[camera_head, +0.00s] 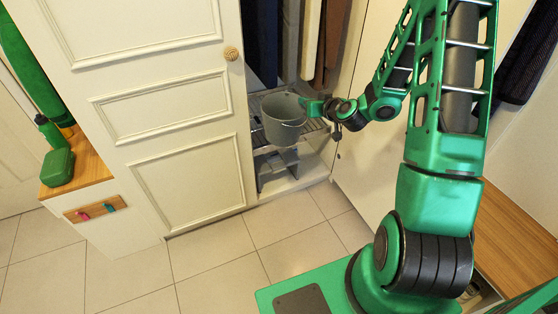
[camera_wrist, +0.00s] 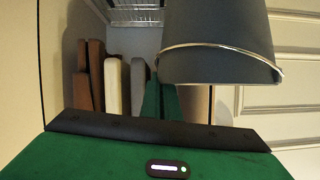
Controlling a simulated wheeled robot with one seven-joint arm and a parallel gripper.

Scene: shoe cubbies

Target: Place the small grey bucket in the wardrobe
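The small grey bucket (camera_head: 283,119) is upright in the wardrobe's opening, above a slatted shelf (camera_head: 262,140). I cannot tell whether its base touches the shelf. My gripper (camera_head: 312,107) is at the bucket's right side, with its fingers at the rim, and appears closed on it. In the wrist view the bucket (camera_wrist: 215,35) fills the upper right, with its thin metal handle across it. The fingertips are hidden there. The wardrobe (camera_head: 185,115) has a cream panelled left door with a round knob, and its middle opening is uncovered.
Clothes (camera_head: 290,40) hang inside above the bucket. A lower compartment (camera_head: 290,170) is below the shelf. A wooden-topped cabinet (camera_head: 85,165) with a green box (camera_head: 57,168) stands at the left. A wooden bench (camera_head: 515,235) is at the right. Tiled floor (camera_head: 215,260) is clear in front.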

